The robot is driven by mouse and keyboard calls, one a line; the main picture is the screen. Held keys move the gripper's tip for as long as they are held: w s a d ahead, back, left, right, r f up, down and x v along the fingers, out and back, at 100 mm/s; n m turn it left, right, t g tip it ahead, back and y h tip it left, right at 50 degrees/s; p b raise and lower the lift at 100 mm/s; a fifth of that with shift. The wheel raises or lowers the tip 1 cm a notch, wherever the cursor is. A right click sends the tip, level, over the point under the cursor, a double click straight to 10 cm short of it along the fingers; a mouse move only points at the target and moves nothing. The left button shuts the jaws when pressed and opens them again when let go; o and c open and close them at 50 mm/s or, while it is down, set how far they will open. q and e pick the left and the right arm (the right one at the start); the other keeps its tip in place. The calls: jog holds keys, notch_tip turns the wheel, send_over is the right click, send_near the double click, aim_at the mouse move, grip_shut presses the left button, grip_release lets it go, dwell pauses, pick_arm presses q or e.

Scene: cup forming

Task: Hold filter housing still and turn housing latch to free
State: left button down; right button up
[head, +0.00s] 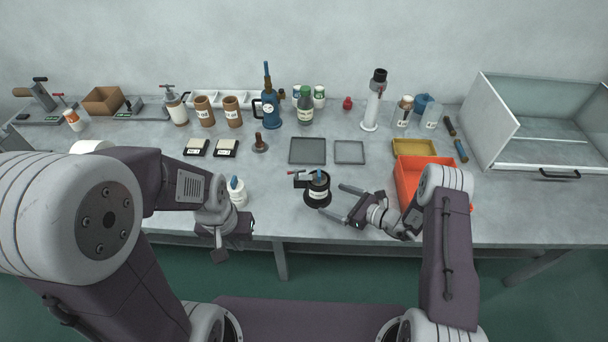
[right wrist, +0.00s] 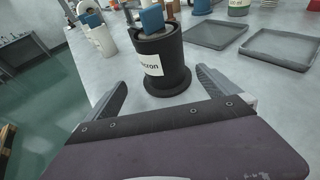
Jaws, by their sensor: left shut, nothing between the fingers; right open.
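The filter housing (head: 318,190) is a dark, upright cylinder with a white label and a round base on the bench, left of my right gripper. A blue piece stands in its top. The right wrist view shows the black housing (right wrist: 165,66) in front of the fingers, with a blue block (right wrist: 152,18) on top. My right gripper (head: 332,199) is open and empty, fingers pointing at the housing. My left gripper (head: 220,247) is shut and empty near the front edge.
A white bottle with a blue cap (head: 237,193) stands close by my left gripper. An orange-red bin (head: 409,178) lies right of my right gripper. Two flat grey trays (head: 308,151) lie behind the housing. Bottles and jars line the back; a glass-fronted cabinet (head: 545,125) stands right.

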aim_at(316, 193)
jog(key=x, duration=0.8)
jog(key=shift+w+a+f, duration=0.1)
jog(key=shift+a, duration=0.1)
jog(key=c, duration=1.7)
